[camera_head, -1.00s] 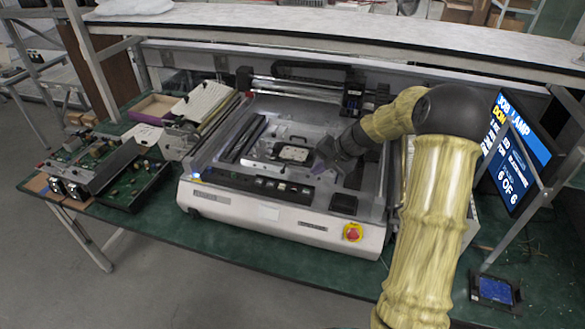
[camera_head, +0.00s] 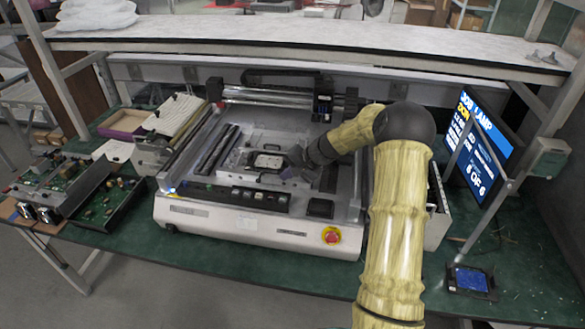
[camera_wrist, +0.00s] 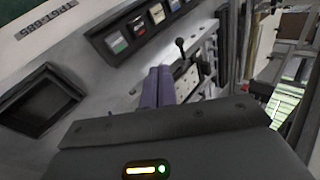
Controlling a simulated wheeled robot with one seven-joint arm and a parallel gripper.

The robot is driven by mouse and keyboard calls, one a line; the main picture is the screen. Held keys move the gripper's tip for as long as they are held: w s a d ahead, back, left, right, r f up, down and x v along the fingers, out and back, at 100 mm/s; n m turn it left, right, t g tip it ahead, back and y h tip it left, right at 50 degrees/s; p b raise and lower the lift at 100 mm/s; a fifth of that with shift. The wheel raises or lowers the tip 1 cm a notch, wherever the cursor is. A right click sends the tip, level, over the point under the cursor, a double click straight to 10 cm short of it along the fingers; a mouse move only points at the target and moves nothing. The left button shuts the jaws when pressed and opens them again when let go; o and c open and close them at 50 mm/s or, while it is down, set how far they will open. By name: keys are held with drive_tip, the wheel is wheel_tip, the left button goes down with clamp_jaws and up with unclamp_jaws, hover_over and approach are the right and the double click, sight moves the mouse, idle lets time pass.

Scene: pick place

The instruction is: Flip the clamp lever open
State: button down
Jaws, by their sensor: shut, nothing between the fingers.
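The clamp lever (camera_wrist: 180,46), a thin stem with a black knob, stands just beyond my fingertips in the wrist view. It rises beside a metal fixture (camera_wrist: 208,58) with holes. In the head view the fixture (camera_head: 248,158) sits on the machine bed and carries a dark-framed plate (camera_head: 266,161). My gripper (camera_head: 288,172) is at the fixture's right side, low over the bed. In the wrist view its purple fingers (camera_wrist: 158,86) are together and empty. The lever cannot be made out in the head view, and whether a finger touches it cannot be told.
A row of buttons (camera_wrist: 137,27) and a dark square recess (camera_wrist: 39,105) lie on the machine's front panel. A red emergency stop (camera_head: 331,235) is at the front right. A gantry head (camera_head: 322,105) stands behind. A screen (camera_head: 478,142) is at right, and open electronics (camera_head: 105,200) at left.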

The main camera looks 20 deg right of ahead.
sight(261, 175)
drive_tip(key=p+x, duration=0.1)
drive_tip(key=x, duration=0.3)
drive_tip(key=shift+w+a, duration=0.1)
drive_tip(key=shift+a, duration=0.1)
drive_tip(key=w+a+p, duration=0.1)
drive_tip(key=w+a+f+p, duration=0.1)
drive_tip(key=a, duration=0.1)
drive_tip(key=shift+w+a+f, duration=0.1)
drive_tip(key=shift+w+f, duration=0.05)
drive_tip(key=shift+w, duration=0.2)
drive_tip(key=shift+w+f, duration=0.1)
drive_tip(key=shift+f, duration=0.05)
